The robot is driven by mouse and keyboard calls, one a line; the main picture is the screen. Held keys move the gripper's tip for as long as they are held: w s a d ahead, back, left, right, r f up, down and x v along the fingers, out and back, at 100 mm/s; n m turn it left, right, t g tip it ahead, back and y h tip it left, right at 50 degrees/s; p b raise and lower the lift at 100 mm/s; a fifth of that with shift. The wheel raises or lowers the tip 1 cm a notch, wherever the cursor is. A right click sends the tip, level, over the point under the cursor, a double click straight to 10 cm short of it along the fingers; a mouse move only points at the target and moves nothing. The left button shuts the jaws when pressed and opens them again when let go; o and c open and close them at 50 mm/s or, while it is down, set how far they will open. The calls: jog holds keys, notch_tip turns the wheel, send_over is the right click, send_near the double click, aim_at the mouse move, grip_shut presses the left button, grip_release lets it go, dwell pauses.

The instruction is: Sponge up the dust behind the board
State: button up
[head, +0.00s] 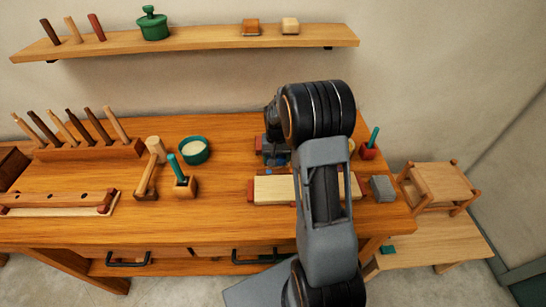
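A pale wooden board (275,189) lies along the front of the orange wooden workbench (225,222), with my arm crossing over its right half. A grey block (383,188), possibly the sponge, lies on the bench just right of the board, apart from my gripper. My gripper (273,158) points down behind the board, partly hidden by my own wrist. Its fingers are too small and dark to tell whether they are open or hold anything. I cannot make out dust behind the board; my arm hides part of that area.
A teal bowl (194,151), a mallet (149,175) and a small block with a teal-handled tool (183,182) stand left of the board. A tool rack (88,150) is farther left. A red holder (369,151) stands at the back right. A shelf (195,41) hangs above.

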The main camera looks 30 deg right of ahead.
jog(key=shift+s+d, duration=0.4)
jog(key=shift+d, duration=0.45)
jog(key=shift+s+d, duration=0.35)
jog(key=shift+d, duration=0.45)
jog(key=shift+w+a+f, duration=0.1)
jog(key=shift+w+a, duration=0.2)
jog(key=shift+a, duration=0.45)
jog(key=shift+w+a+r, duration=0.1)
jog(key=shift+w+a, duration=0.25)
jog(key=shift+a, duration=0.4)
jog(key=shift+w+a+f, duration=0.1)
jog(key=shift+w+a, duration=0.2)
jog(key=shift+a, duration=0.45)
jog(key=shift+d, duration=0.1)
jog(key=shift+s+d, duration=0.35)
jog(key=shift+d, duration=0.35)
jog(key=shift+s+d, duration=0.3)
jog(key=shift+d, duration=0.45)
jog(key=shift+s+d, duration=0.35)
jog(key=shift+d, duration=0.35)
jog(key=shift+w+a, duration=0.35)
jog(key=shift+a, duration=0.4)
jog(key=shift+w+a, duration=0.35)
jog(key=shift+a, duration=0.4)
jog(key=shift+w+a, duration=0.35)
jog(key=shift+a, duration=0.4)
jog(key=shift+r, duration=0.25)
jog(key=shift+r+p, duration=2)
jog(key=shift+r, duration=0.95)
